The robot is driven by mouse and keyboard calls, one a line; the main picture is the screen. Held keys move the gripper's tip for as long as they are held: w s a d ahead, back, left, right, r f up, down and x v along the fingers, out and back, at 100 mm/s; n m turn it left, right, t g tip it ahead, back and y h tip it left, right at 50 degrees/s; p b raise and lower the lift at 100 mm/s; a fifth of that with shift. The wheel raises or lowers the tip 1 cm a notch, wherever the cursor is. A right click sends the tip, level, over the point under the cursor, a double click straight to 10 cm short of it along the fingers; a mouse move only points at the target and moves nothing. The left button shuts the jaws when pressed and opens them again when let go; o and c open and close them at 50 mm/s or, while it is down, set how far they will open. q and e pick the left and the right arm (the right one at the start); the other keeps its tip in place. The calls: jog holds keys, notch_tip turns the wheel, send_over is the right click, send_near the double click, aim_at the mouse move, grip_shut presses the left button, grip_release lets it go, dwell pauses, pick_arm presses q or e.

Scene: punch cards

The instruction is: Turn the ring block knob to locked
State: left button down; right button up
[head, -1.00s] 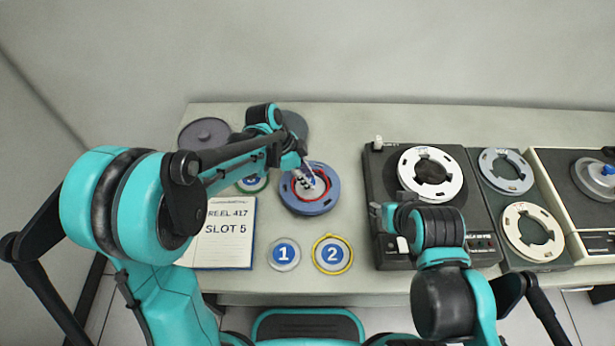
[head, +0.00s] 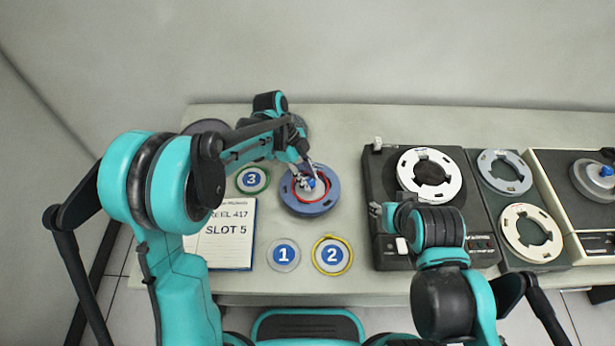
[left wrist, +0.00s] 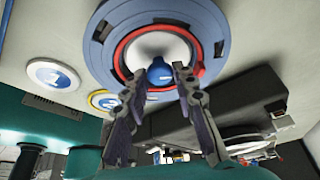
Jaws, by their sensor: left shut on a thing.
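The ring block (head: 311,206) is a blue round base with a red ring, lying on the table left of the tape deck. Its blue knob (left wrist: 159,72) stands at the centre of a white disc in the left wrist view. My left gripper (head: 308,184) is over the ring block, and its two fingers are on either side of the knob (left wrist: 160,85), shut on it. In the head view the fingers partly hide the knob. My right gripper (head: 390,215) is at the front left corner of the tape deck, away from the ring block; its fingers are not clear.
A tape deck (head: 385,250) with a white reel (head: 430,174) stands right of the block. Round tags 1 (head: 284,254), 2 (head: 332,255) and 3 (head: 252,180) lie around it. A card reading REEL 417 SLOT 5 (head: 225,232) lies at left.

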pick_arm(q)
jog(key=c, duration=1.2)
grip_release()
jog(key=v, duration=1.2)
